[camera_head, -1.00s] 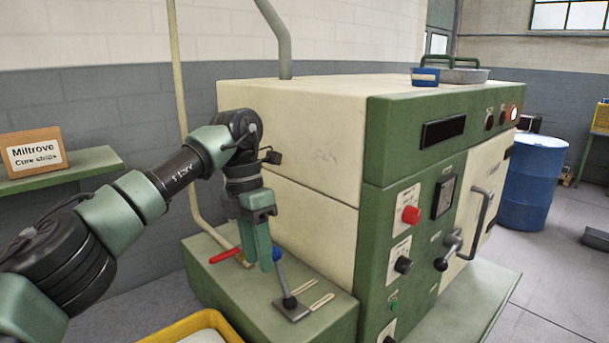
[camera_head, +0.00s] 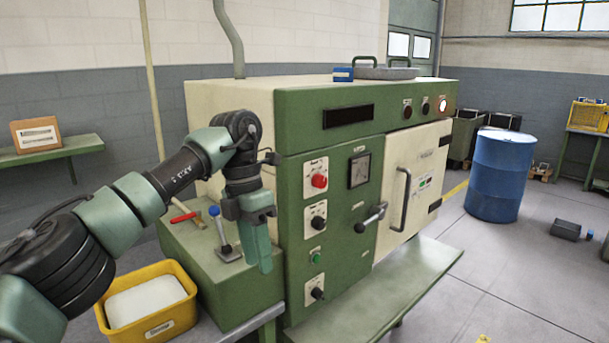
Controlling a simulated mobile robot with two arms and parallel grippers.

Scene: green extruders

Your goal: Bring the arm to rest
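My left arm comes in from the left, with its forearm reaching out and its wrist bent down. My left gripper (camera_head: 264,262) points down in front of the green and cream machine (camera_head: 338,230), near its left front corner. Its green fingers look close together, and I see nothing held between them. From this angle I cannot tell whether they are fully shut. My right gripper is not in view.
A lever with a blue knob (camera_head: 214,211) and a red-handled tool (camera_head: 184,217) are on the green side block. A yellow bin (camera_head: 150,333) with white contents stands at lower left. A blue drum (camera_head: 500,175) stands at right. Floor is clear between machine and drum.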

